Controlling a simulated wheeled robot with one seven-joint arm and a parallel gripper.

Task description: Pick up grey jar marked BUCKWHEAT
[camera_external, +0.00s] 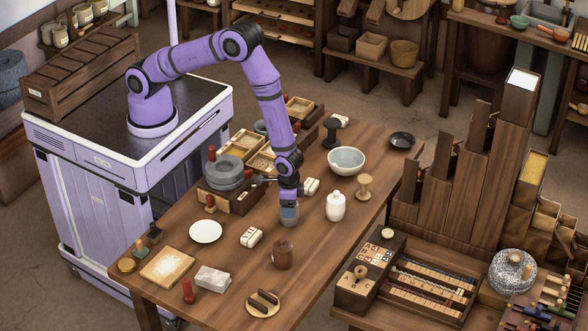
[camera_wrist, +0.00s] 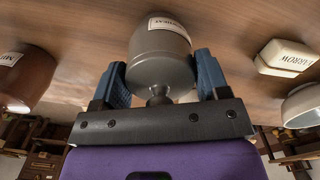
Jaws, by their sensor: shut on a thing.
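The grey jar (camera_wrist: 158,62) fills the middle of the wrist view. It has a small knob and a white label (camera_wrist: 168,24), upside down and only partly readable. The blue fingers of my gripper (camera_wrist: 160,85) are on either side of the jar, shut on it near its knob end. In the external view my gripper (camera_external: 289,204) points straight down over the wooden table, and the grey jar (camera_external: 289,218) shows below it, partly covered by the fingers. I cannot tell whether the jar's base touches the table.
A brown jar (camera_external: 283,256), a white jar (camera_external: 335,207) and a cream block (camera_external: 251,237) stand around the grey jar. A white plate (camera_external: 205,232) lies left, a bowl (camera_external: 346,161) stands farther back, and a stone quern (camera_external: 227,174) sits left behind.

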